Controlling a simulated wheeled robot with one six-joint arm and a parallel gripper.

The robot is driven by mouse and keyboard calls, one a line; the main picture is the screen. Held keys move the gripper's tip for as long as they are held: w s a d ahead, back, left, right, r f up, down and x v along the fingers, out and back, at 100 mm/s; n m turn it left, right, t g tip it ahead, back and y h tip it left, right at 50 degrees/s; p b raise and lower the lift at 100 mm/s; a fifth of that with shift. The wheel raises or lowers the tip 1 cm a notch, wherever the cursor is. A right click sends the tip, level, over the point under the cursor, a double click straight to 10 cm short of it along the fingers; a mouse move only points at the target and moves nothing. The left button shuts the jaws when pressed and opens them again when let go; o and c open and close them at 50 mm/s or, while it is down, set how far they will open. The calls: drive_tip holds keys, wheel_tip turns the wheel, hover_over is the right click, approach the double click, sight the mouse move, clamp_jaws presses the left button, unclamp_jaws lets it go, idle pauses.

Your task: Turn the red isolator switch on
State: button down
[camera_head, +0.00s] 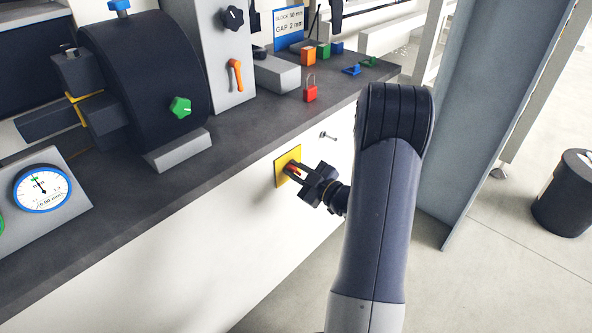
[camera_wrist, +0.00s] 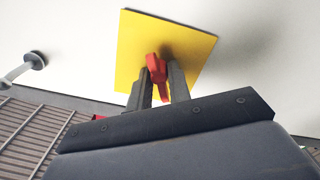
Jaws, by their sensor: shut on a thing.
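The red isolator switch (camera_head: 293,169) sits on a yellow plate (camera_head: 281,164) on the white front panel below the dark bench top. In the wrist view the red switch handle (camera_wrist: 156,68) stands out from the yellow plate (camera_wrist: 133,42). My gripper (camera_head: 297,174) is at the plate, and its two fingers (camera_wrist: 159,84) are shut on the red handle, one on each side. The plate looks tilted in the wrist view. The fingers hide part of the handle, and I see no on or off marking.
A small metal knob or hook (camera_head: 328,135) sticks out of the panel right of the plate; it also shows in the wrist view (camera_wrist: 32,62). The bench top (camera_head: 235,130) overhangs above. A red padlock (camera_head: 310,92) stands on it. A grey post (camera_head: 480,110) is right of my arm.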

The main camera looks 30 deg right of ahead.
drive_tip(key=m+p, duration=0.1)
drive_tip(key=m, duration=0.2)
drive_tip(key=shift+r, duration=0.1)
drive_tip(key=shift+d+m+p, duration=0.1)
drive_tip(key=shift+m+p, duration=0.4)
drive_tip(key=shift+m, duration=1.1)
drive_tip(key=c, duration=1.6)
unclamp_jaws()
drive_tip(key=shift+o, duration=0.2)
drive_tip(key=p+v, duration=0.1)
drive_tip(key=v, duration=0.9)
drive_tip(key=shift+s, duration=0.4)
drive_tip(key=shift+d, duration=0.15)
